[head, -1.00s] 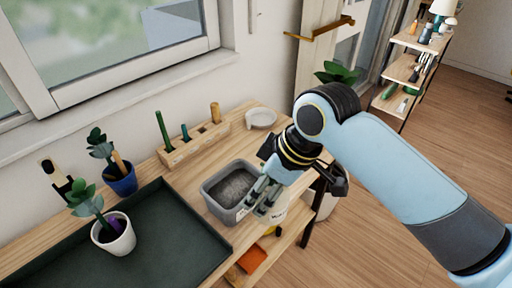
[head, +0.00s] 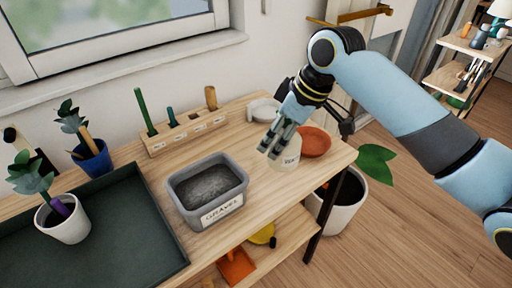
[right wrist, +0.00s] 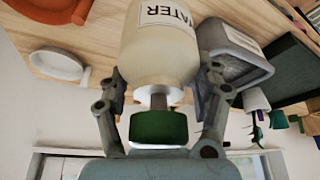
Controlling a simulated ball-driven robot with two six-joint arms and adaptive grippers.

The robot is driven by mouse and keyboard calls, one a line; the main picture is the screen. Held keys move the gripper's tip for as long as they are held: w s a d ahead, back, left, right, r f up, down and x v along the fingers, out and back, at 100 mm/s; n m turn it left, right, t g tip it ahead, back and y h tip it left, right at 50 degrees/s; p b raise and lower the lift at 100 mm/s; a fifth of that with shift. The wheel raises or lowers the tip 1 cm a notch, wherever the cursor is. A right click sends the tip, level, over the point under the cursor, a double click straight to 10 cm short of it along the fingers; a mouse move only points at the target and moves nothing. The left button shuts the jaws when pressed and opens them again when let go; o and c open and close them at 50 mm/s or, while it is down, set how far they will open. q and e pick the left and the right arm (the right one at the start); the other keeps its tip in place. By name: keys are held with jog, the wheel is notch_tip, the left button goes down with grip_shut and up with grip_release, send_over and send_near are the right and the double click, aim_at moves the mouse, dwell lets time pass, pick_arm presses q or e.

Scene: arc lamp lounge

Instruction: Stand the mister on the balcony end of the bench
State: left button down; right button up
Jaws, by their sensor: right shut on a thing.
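The mister is a cream bottle (head: 288,153) with a dark-lettered label, at the right end of the wooden bench (head: 258,190), near the balcony door. In the right wrist view the bottle (right wrist: 160,45) shows a label reading "WATER" and a green top (right wrist: 158,127). My right gripper (head: 272,148) is shut on it, with a finger on each side. The bottle looks upright, its base at or just above the bench top; I cannot tell whether it touches. The gripper hides its upper part in the head view. My left gripper is not in view.
A grey gravel bin (head: 208,190) stands to the left. A tool rack (head: 185,134) lines the wall. A potted plant (head: 345,205) stands beyond the bench end.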

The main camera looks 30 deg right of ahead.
jog(key=shift+w+a+f, duration=0.1)
jog(key=shift+w+f, duration=0.95)
jog(key=shift+f, duration=0.25)
jog(key=shift+w+a+f, duration=0.1)
jog(key=shift+w+f, duration=1)
jog(key=shift+f, duration=0.2)
jog(key=shift+w+a+f, duration=0.1)
jog(key=shift+w+f, duration=0.95)
jog(key=shift+f, duration=0.25)
jog(key=o, duration=1.5)
jog(key=shift+f, duration=0.15)
jog(key=v, duration=1.2)
jog(key=shift+d+p, duration=0.1)
jog(key=shift+p, duration=0.25)
